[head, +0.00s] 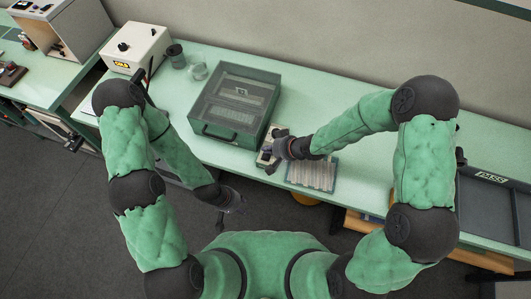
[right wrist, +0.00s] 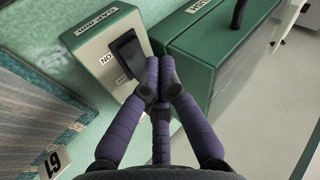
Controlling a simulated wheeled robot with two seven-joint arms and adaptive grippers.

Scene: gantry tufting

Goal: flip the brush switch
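A small pale switch box (head: 264,159) stands on the bench beside the dark green case. In the right wrist view, the switch box (right wrist: 98,50) fills the upper left, with a black rocker switch (right wrist: 129,54) on its face and an upside-down "ON" label beside it. My right gripper (right wrist: 159,72) has its purple fingertips together, nothing between them, right by the rocker's lower right edge. I cannot tell whether they touch it. In the head view the right gripper (head: 275,146) covers part of the box. My left gripper (head: 233,202) hangs low in front of the bench, away from everything; its fingers are too small to read.
The green case (head: 223,133) with a handle sits directly beside the switch box. A ribbed pale mat (head: 312,174) lies to the right. A beige instrument box (head: 137,47) and a dark cup (head: 176,56) stand at the back left.

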